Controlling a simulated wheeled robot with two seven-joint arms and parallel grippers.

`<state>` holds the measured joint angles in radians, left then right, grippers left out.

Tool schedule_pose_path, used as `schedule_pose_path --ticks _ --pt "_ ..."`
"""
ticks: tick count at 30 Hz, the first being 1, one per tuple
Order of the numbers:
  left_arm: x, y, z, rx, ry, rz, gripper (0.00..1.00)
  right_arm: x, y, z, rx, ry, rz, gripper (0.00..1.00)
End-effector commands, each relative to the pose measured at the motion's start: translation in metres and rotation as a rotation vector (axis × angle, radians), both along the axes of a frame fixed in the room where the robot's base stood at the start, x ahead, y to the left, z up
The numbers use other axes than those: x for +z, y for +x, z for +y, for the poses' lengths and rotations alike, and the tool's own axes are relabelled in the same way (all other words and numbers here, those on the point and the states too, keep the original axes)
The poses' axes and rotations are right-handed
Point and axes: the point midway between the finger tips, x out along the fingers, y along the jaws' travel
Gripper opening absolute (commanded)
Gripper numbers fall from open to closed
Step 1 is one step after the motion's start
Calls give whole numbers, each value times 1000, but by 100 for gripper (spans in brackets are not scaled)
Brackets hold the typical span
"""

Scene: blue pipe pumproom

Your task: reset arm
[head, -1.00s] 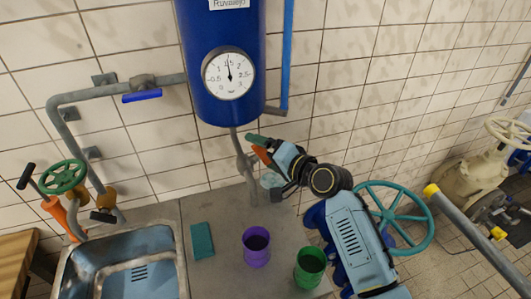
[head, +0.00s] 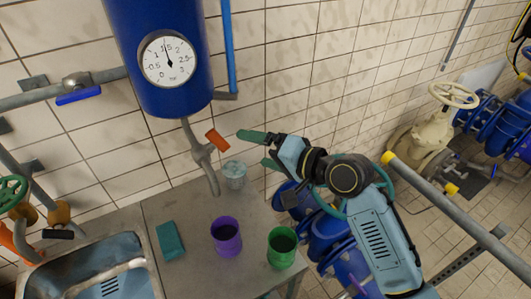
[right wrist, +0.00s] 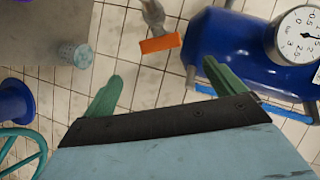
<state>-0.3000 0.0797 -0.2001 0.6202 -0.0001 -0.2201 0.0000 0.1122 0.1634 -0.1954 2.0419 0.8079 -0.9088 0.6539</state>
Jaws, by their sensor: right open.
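My right gripper (head: 252,148) is open and empty, with its two green fingers apart. It stands to the right of the orange tap handle (head: 217,139), with a gap between them. The handle sits on the grey outlet pipe (head: 198,146) below the blue tank (head: 160,90). In the right wrist view, the orange handle (right wrist: 160,44) shows beyond the fingertips, apart from both fingers. My right arm reaches in from the lower right, bent at the elbow. My left gripper is in no frame.
The bench carries a purple cup (head: 226,238), a green cup (head: 282,248), a teal sponge (head: 170,240) and a speckled glass (head: 235,173). A sink (head: 110,265) is at lower left. A teal handwheel and blue pipework lie behind my arm. A yellow-capped rail (head: 450,215) is at right.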

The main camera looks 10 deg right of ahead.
Motion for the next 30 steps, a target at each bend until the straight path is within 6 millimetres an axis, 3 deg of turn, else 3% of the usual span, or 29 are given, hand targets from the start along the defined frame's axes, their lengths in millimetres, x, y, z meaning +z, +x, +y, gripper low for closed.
schedule_pose_path --ticks 20,23,25,30 --pt "-2 0 0 0 0 0 33 1 -9 -7 1 -9 2 95" --pt "-2 0 0 0 0 0 33 -17 -22 -10 6 -84 12 95" --pt "-2 0 0 0 0 0 33 -42 -41 -16 17 -199 30 95" --pt "-1 0 0 0 0 0 33 -112 -114 -48 81 -591 114 95"
